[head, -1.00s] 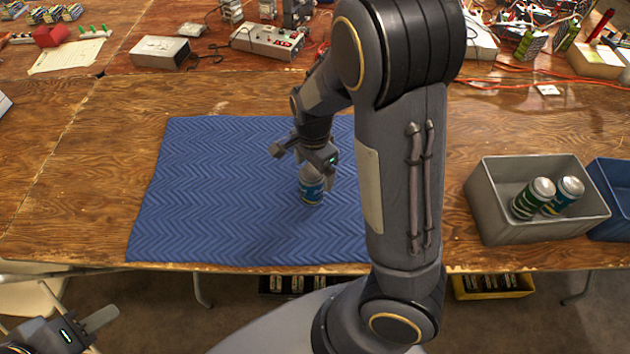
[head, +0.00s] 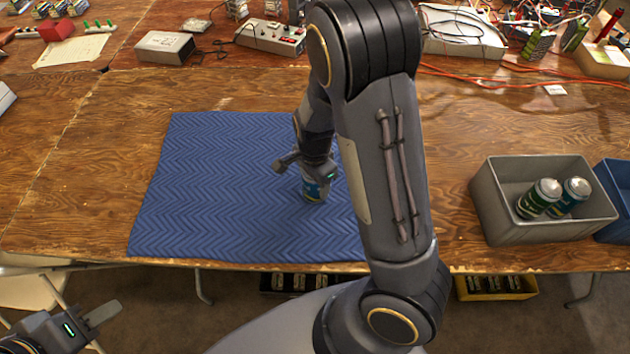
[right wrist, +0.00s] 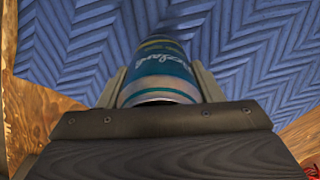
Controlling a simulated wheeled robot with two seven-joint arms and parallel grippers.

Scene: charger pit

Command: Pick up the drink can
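The drink can (head: 313,186), blue with a green band and pale lettering, stands on the blue mat (head: 215,190). My right gripper (head: 318,172) reaches down over its upper part. In the right wrist view the can (right wrist: 160,75) lies between the two grey fingers (right wrist: 160,88), which sit against its sides with no clear gap. The can's top is hidden by the gripper in the head view. My left gripper (head: 98,316) is at the lower left, off the table and away from the can; its finger opening is not clear.
A grey bin (head: 545,228) at the right holds two cans (head: 540,198), with a blue bin (head: 612,200) beside it. Electronics, a power box (head: 270,38) and orange cables line the back. The table left of the mat is clear.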

